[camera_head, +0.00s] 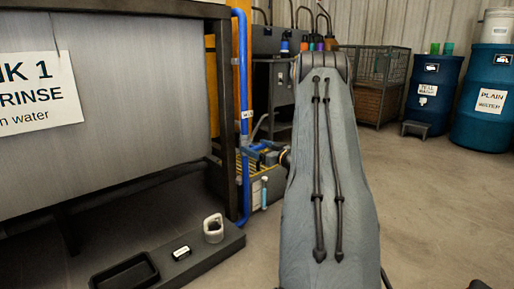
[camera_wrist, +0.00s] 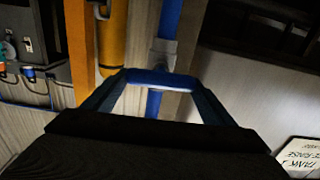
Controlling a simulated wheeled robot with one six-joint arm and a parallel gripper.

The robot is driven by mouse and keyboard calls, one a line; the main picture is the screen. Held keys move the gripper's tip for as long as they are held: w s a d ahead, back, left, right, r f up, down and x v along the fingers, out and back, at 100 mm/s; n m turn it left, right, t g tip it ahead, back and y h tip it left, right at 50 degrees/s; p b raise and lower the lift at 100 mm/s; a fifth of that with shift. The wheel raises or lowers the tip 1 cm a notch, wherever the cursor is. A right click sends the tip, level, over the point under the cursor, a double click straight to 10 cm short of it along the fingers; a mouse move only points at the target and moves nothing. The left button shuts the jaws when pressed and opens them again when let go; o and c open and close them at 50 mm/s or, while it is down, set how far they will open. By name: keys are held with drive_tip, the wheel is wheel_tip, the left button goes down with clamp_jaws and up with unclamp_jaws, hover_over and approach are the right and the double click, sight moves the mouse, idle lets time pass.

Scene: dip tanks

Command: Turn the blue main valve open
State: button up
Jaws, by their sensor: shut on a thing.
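In the wrist view the blue main valve handle (camera_wrist: 158,78) is a short blue bar lying crosswise between my fingertips. It sits in front of a grey valve body (camera_wrist: 162,52) on a vertical blue pipe (camera_wrist: 170,18). My gripper (camera_wrist: 155,82) is shut on the handle, one dark finger at each end. In the head view the blue pipe (camera_head: 243,70) runs down beside the tank's right leg. My gripper (camera_head: 268,156) is small there at the pipe, and my arm covers part of the area. The valve's exact angle is hard to tell.
The tank (camera_head: 110,120) with its rinse sign (camera_head: 38,92) stands at the left. A low dark ledge (camera_head: 205,255) holds a white cup-like item (camera_head: 213,228). Blue barrels (camera_head: 487,95) and a mesh crate (camera_head: 378,85) stand back right.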

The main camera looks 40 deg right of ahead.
drive_tip(key=shift+r, duration=0.1)
drive_tip(key=n+p, duration=0.2)
drive_tip(key=n, duration=0.1)
drive_tip(key=n+p, duration=0.1)
drive_tip(key=p, duration=0.1)
drive_tip(key=shift+a, duration=0.25)
drive_tip(key=n+p, duration=0.1)
drive_tip(key=n, duration=0.1)
drive_tip(key=n+p, duration=0.2)
drive_tip(key=shift+a+f+n, duration=0.15)
drive_tip(key=shift+f+n, duration=0.05)
drive_tip(key=shift+n, duration=0.2)
drive_tip(key=n+p, duration=0.1)
drive_tip(key=n, duration=0.1)
drive_tip(key=n+p, duration=0.1)
drive_tip(key=n, duration=0.1)
drive_tip(key=shift+a+f+n, duration=0.1)
drive_tip(key=shift+f+n, duration=0.1)
drive_tip(key=shift+n, duration=0.1)
drive_tip(key=shift+f+n+p, duration=0.2)
drive_tip(key=shift+n+p, duration=0.4)
drive_tip(key=shift+n, duration=1.4)
drive_tip(key=o, duration=1)
drive_tip(key=shift+o, duration=0.2)
